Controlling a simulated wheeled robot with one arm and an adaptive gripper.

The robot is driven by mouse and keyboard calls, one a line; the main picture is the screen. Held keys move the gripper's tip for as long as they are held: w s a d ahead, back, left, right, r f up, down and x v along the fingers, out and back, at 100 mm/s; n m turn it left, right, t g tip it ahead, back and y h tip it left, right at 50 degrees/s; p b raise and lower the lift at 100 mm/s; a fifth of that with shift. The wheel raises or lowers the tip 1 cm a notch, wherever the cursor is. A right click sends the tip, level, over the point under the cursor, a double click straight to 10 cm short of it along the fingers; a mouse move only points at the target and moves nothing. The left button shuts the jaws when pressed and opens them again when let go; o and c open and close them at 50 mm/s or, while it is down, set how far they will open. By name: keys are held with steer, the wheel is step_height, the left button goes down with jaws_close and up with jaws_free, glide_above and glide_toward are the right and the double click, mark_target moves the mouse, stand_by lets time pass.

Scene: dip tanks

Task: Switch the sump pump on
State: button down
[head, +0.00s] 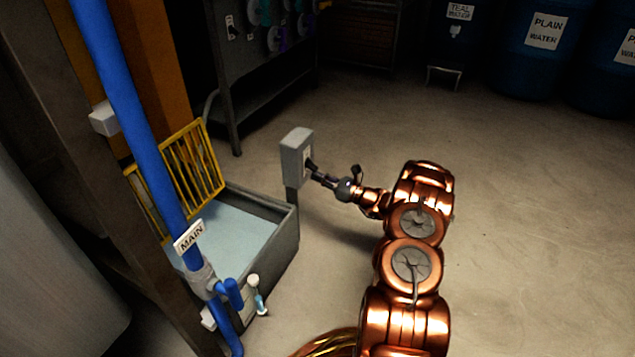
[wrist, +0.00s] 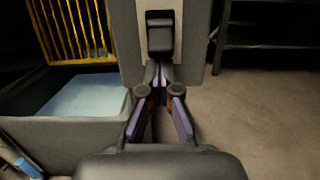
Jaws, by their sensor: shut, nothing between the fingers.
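A grey switch box (head: 296,145) stands on a post beside the sump tank. In the wrist view the box (wrist: 194,62) shows a pale plate with a black rocker switch (wrist: 160,32). My gripper (head: 309,168) is shut and empty, its fingertips at the face of the box. In the wrist view my gripper (wrist: 157,70) has its tips together just below the rocker. I cannot tell whether they touch it. In the head view the rocker is largely hidden by the fingers.
The grey sump tank (head: 276,262) holds pale blue liquid, with a yellow grate (head: 193,168) behind. A blue pipe (head: 140,120) with a MAIN label (head: 189,237) rises at the left. A dark rack (head: 262,95) stands behind. Blue barrels (head: 530,65) line the back right. Floor to the right is clear.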

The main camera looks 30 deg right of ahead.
steer(key=shift+r, duration=0.25)
stand_by(0.4)
steer(key=shift+s+r+p, duration=0.1)
steer(key=shift+r+p, duration=0.05)
steer(key=shift+p, duration=0.45)
steer(key=shift+d+g, duration=0.1)
steer(key=shift+g, duration=0.2)
steer(key=shift+h+p, duration=0.3)
steer(key=shift+p, duration=0.3)
